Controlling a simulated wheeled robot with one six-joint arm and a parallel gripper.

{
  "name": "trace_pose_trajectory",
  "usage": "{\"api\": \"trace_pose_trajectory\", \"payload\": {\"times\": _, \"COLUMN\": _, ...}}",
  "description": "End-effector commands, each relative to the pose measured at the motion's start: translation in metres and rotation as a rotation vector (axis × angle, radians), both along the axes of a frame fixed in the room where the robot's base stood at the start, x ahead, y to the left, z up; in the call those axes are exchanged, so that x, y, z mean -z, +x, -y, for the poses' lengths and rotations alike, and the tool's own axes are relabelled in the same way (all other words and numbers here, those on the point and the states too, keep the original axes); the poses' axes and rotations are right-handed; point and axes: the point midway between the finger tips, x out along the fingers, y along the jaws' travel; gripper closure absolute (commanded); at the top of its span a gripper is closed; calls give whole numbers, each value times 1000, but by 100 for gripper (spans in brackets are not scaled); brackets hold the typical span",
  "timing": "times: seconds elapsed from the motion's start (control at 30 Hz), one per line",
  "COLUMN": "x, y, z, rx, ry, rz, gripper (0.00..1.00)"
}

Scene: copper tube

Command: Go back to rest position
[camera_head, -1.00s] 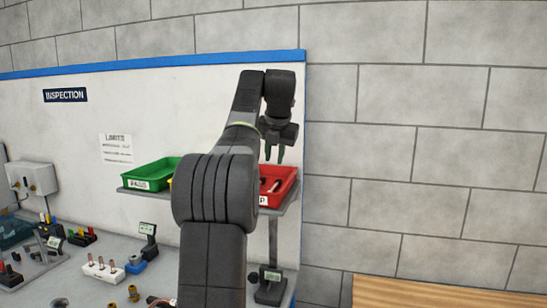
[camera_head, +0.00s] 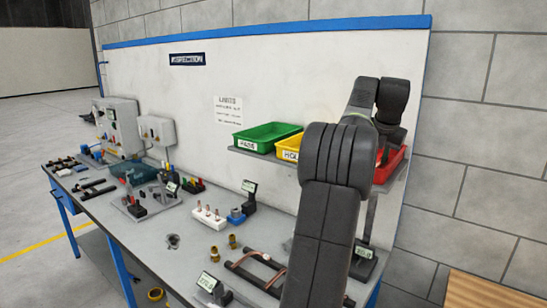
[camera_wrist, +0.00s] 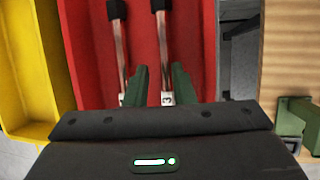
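My gripper (camera_head: 384,152) hangs over the red bin (camera_head: 397,163) at the right end of the shelf in the head view. In the wrist view, the gripper's two green fingers (camera_wrist: 159,88) are apart, with nothing visibly pinched between them. Below them is the red bin (camera_wrist: 88,60), holding two copper tubes with black ends. The left copper tube (camera_wrist: 122,50) and the right copper tube (camera_wrist: 163,50) lie side by side, each with a white tag near the fingers. The right tag shows a 3. My arm hides part of the shelf in the head view.
A yellow bin (camera_head: 290,148) and green bin (camera_head: 262,137) stand left of the red one. The workbench (camera_head: 150,215) carries fixtures, fittings and a curved copper tube (camera_head: 262,256) on black rails. A wooden surface (camera_head: 480,290) lies at lower right.

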Motion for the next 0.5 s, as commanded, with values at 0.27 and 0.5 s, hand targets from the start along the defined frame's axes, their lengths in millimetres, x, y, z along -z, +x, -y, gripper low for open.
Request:
{"api": "trace_pose_trajectory", "payload": {"times": 0.27, "x": -12, "y": 0, "z": 0, "rx": 0, "ry": 0, "rz": -1, "gripper": 77}}
{"api": "trace_pose_trajectory", "payload": {"times": 0.5, "x": -13, "y": 0, "z": 0, "rx": 0, "ry": 0, "rz": -1, "gripper": 77}}
